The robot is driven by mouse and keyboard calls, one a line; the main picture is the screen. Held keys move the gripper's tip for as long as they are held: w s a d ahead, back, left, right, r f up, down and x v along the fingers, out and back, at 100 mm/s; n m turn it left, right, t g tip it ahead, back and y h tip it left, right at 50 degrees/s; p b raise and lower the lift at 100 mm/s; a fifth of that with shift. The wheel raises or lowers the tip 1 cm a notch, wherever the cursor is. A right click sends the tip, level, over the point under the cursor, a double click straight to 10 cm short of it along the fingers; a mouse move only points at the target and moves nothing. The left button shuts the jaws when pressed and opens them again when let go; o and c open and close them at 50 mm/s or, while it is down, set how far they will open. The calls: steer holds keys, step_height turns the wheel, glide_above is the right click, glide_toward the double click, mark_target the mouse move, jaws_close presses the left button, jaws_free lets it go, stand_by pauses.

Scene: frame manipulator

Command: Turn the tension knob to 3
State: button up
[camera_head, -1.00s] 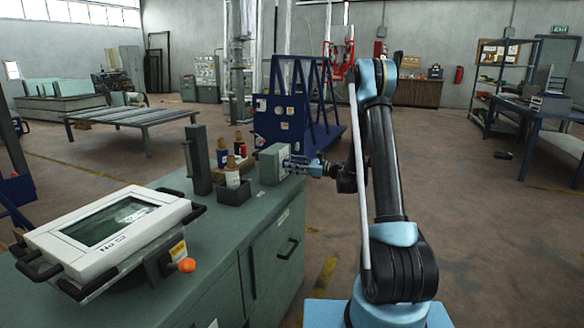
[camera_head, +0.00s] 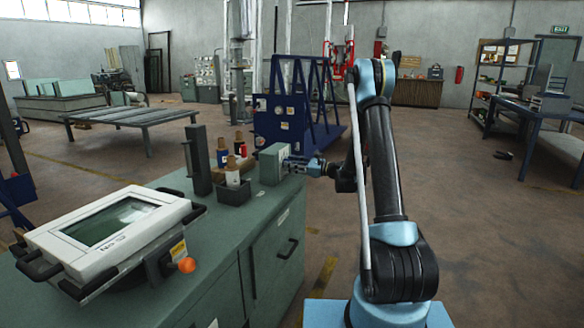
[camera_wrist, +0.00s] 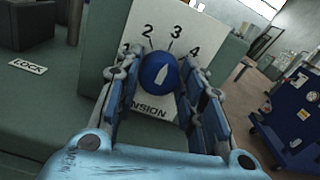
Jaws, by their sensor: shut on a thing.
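The tension knob (camera_wrist: 158,72) is round and blue with a white pointer, on a light plate (camera_wrist: 137,93) marked 1 to 4. The pointer aims up and a little right, roughly toward the 3. My gripper (camera_wrist: 160,88) has a finger on each side of the knob and is shut on it. In the head view my gripper (camera_head: 291,163) reaches from the right to the green box (camera_head: 272,165) that carries the knob. The knob itself is hidden there.
The box stands on a green cabinet (camera_head: 225,270). Beside it are a dark holder with bottles (camera_head: 234,190), an upright dark post (camera_head: 197,166) and a white-framed screen unit (camera_head: 105,232). A LOCK label (camera_wrist: 28,66) lies left of the box.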

steer(key=o, duration=1.1)
steer(key=v, duration=1.2)
steer(key=shift+w, duration=0.1)
